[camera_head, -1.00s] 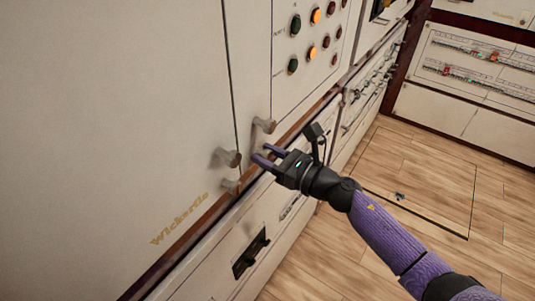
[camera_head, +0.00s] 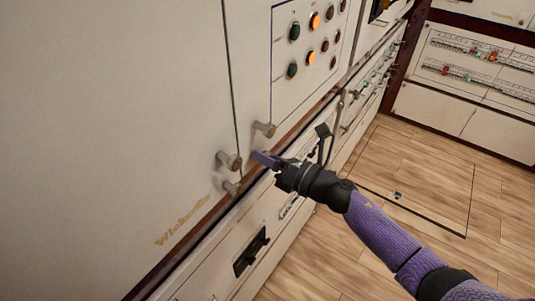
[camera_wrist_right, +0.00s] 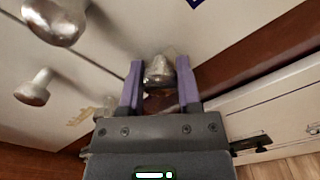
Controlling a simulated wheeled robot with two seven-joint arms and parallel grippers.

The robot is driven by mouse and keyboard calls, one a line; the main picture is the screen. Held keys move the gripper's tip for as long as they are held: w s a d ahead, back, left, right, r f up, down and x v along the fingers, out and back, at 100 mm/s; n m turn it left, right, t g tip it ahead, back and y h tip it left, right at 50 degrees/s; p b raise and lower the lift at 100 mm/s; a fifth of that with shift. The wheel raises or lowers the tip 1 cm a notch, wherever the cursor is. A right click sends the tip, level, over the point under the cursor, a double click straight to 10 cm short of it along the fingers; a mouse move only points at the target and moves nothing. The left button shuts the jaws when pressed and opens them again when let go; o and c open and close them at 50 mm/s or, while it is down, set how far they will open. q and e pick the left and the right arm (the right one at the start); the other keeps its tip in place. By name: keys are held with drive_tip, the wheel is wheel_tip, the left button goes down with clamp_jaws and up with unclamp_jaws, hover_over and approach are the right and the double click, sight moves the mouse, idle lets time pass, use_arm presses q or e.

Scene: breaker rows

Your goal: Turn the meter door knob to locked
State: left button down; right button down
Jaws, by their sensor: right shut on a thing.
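My right gripper (camera_head: 262,158) is at the lower left corner of the cabinet door (camera_head: 254,60) with the lamps. In the right wrist view its two purple fingers (camera_wrist_right: 160,85) stand on either side of a pale metal knob (camera_wrist_right: 160,68), shut on it. I cannot tell from these frames which knob position means locked. My left gripper is not in view.
Left of the door seam, the large plain door (camera_head: 120,120) carries an upper knob (camera_head: 229,161) and a lower knob (camera_head: 230,187), close to my fingers. A lower panel with a black handle (camera_head: 251,251) is beneath. The wooden floor (camera_head: 400,170) is open on the right.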

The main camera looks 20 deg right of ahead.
drive_tip(key=m+p, duration=0.1)
drive_tip(key=m, duration=0.4)
drive_tip(key=shift+m+p, duration=0.3)
drive_tip(key=m+p, duration=0.1)
drive_tip(key=m, duration=0.3)
drive_tip(key=shift+m, duration=0.4)
drive_tip(key=shift+f, duration=0.1)
drive_tip(key=shift+c, duration=1.5)
unclamp_jaws()
drive_tip(key=shift+d, duration=0.1)
drive_tip(key=p+v, duration=0.1)
drive_tip(key=v, duration=0.8)
drive_tip(key=shift+s+d+p, duration=0.25)
drive_tip(key=shift+s+p, duration=0.1)
drive_tip(key=shift+p, duration=0.05)
